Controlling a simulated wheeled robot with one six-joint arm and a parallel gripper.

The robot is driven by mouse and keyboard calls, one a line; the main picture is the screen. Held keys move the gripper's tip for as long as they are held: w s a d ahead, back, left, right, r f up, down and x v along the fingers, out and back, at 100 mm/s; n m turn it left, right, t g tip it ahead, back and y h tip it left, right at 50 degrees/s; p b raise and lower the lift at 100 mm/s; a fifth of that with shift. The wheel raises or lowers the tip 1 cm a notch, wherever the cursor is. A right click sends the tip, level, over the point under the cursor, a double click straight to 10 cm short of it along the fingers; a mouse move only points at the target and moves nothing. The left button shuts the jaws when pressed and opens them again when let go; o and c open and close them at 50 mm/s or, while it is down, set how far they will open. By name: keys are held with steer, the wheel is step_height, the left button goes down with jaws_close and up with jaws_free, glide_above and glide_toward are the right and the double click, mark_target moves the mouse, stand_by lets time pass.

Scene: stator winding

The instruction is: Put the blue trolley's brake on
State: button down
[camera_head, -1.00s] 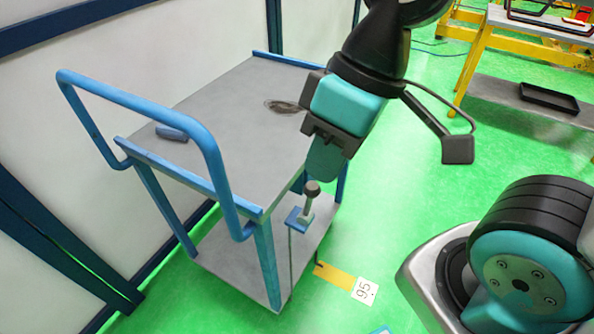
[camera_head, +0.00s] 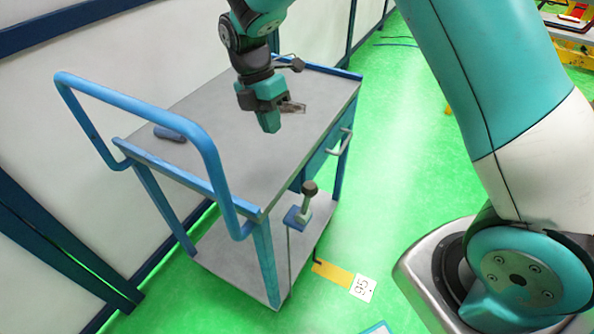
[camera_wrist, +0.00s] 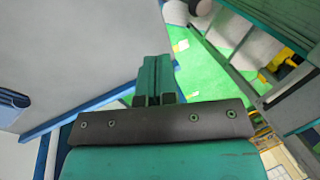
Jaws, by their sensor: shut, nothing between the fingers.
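The blue trolley (camera_head: 262,212) stands by the wall, with a grey top, a lower shelf and a blue push handle (camera_head: 140,100). At its near right corner a lever with a dark round knob (camera_head: 309,188) rises from a small blue bracket (camera_head: 297,217). A thin rod runs down from the bracket. The lever looks nearly upright, tilted slightly right. My gripper (camera_head: 270,124) is shut and empty over the trolley top, up and left of the knob and apart from it. Its closed fingers (camera_wrist: 153,78) show in the wrist view.
A dark blue object (camera_head: 170,134) lies on the trolley top. A drawer handle (camera_head: 340,143) sticks out on the trolley's right side. A yellow floor mark (camera_head: 333,275) and a number card (camera_head: 362,288) lie beside it.

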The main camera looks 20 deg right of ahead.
steer(key=p+x, duration=0.1)
steer(key=x, duration=0.8)
steer(key=shift+s+f, duration=0.1)
steer(key=shift+f, duration=0.2)
steer(key=s, duration=0.1)
steer(key=s+d+p, duration=0.1)
steer(key=s, duration=0.1)
steer(key=shift+d+f, duration=0.2)
steer(key=shift+f, duration=0.2)
steer(key=shift+s+d+f, duration=0.15)
steer(key=shift+s, duration=0.15)
